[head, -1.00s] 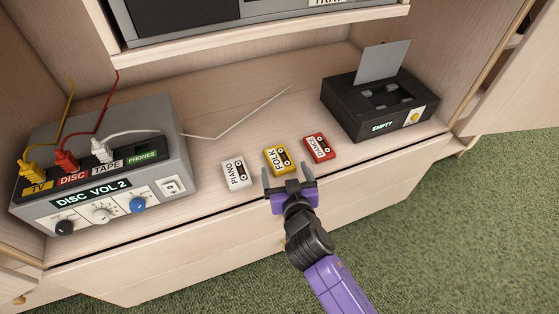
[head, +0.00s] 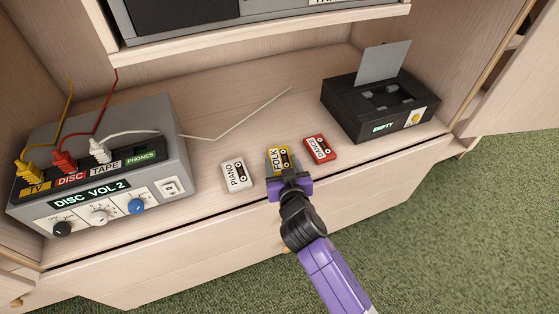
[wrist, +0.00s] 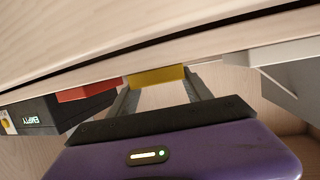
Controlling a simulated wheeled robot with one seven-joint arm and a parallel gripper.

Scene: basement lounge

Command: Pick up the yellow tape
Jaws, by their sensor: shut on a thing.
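The yellow tape (head: 278,156), labelled FOLK, lies on the wooden shelf between two other tapes. My gripper (head: 282,168) is shut on it, with a finger along each side of its near part. In the wrist view the yellow tape (wrist: 157,76) sits between the two fingertips of my gripper (wrist: 160,85). I cannot see a clear gap between the tape and the shelf.
The white PIANO tape (head: 236,175) lies close on the left and the red DANCE tape (head: 320,148) on the right. A black tape player (head: 372,108) reading EMPTY stands at right. A grey switch box (head: 160,185) with cables stands at left.

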